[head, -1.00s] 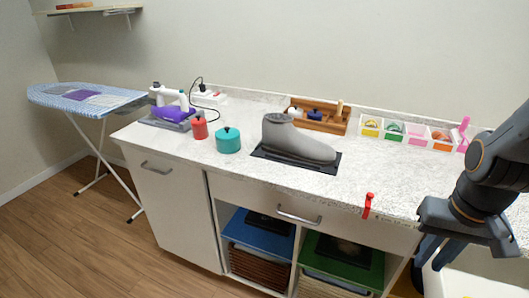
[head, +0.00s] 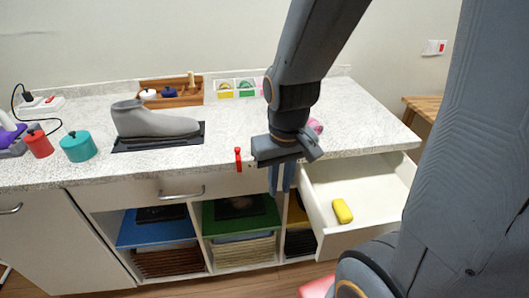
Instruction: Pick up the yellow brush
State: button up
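A yellow object (head: 342,210), which looks like the yellow brush, lies in the open white drawer (head: 371,190) at the right of the counter. It lies near the drawer's front wall; its bristles cannot be made out. My gripper (head: 282,180) points down in front of the counter edge, just left of the drawer and apart from the yellow object. Its fingers are seen edge-on, so their opening is unclear. Nothing is seen held in it.
A red-topped item (head: 238,158) sits at the counter's front edge, left of my gripper. A grey boot form (head: 155,122) stands on a dark mat. A wooden organizer (head: 180,92) is behind. A wooden stool or bench (head: 425,108) stands at the right.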

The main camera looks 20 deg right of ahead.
aim_at(345, 216)
jog(key=z, duration=2)
jog(key=k, duration=0.95)
jog(key=u, duration=0.95)
jog(key=i, duration=0.5)
jog(key=u, duration=0.05)
